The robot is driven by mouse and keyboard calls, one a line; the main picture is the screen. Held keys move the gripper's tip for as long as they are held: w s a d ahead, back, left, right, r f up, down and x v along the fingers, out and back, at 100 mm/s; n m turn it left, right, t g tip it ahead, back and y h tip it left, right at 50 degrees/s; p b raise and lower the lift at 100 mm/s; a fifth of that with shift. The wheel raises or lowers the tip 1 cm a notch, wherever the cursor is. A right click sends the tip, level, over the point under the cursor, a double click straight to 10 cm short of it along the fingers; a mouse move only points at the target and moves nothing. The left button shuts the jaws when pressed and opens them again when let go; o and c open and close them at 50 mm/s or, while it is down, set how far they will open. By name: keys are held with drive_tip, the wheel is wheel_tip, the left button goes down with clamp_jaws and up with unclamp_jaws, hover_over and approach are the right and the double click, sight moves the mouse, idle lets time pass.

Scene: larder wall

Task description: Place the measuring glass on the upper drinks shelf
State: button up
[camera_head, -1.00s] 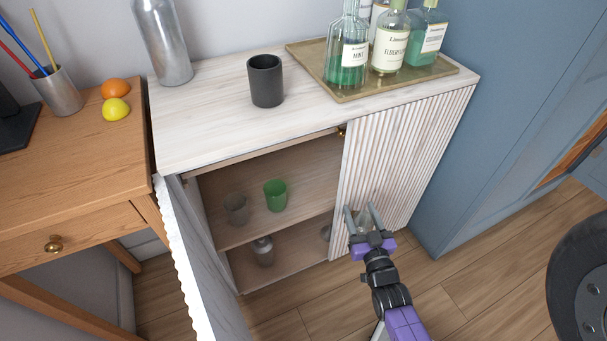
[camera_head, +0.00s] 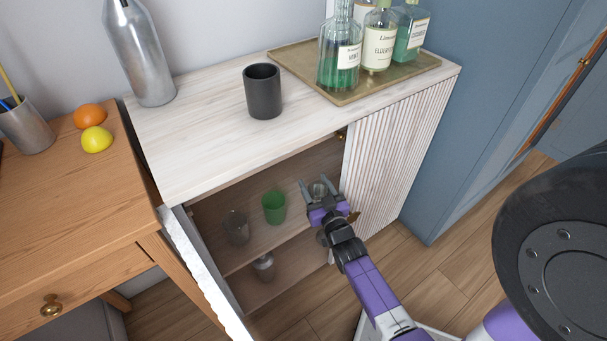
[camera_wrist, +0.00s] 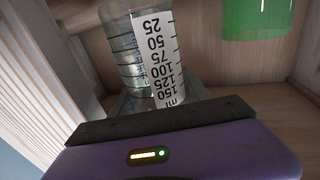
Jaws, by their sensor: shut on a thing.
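The measuring glass (camera_wrist: 150,50) is clear, with a white scale marked in ml, and fills the middle of the wrist view. My gripper (camera_head: 318,190) is shut on it; the glass (camera_head: 319,188) shows small between the fingers in the head view. The gripper is at the open side of the cabinet, at about the height of the upper shelf (camera_head: 255,241). On that shelf stand a green glass (camera_head: 274,208) and a grey see-through glass (camera_head: 236,228), both left of my gripper. The green glass also shows at the top right of the wrist view (camera_wrist: 255,18).
The open door (camera_head: 205,275) bounds the cabinet's left; the closed ribbed door (camera_head: 385,165) bounds the right. A metal shaker (camera_head: 264,266) stands on the lower shelf. The cabinet top holds a dark cup (camera_head: 263,92), a steel bottle (camera_head: 140,55) and a tray (camera_head: 300,75) of bottles.

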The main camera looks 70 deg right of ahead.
drive_tip(key=shift+w+d+f+b, duration=0.35)
drive_tip(key=shift+w+d+f, duration=0.2)
drive_tip(key=shift+w+d, duration=0.5)
drive_tip(key=shift+w+d+f+b, duration=0.35)
drive_tip(key=shift+w+d+f, duration=0.25)
drive_tip(key=shift+w+d, duration=0.4)
drive_tip(key=shift+w+d+f+b, duration=0.35)
drive_tip(key=shift+w+d+f, duration=0.2)
drive_tip(key=shift+w+d, duration=0.5)
drive_tip(key=shift+s+f, duration=0.1)
drive_tip(key=o, duration=1.5)
drive_tip(key=shift+f, duration=0.1)
drive_tip(key=shift+o, duration=0.2)
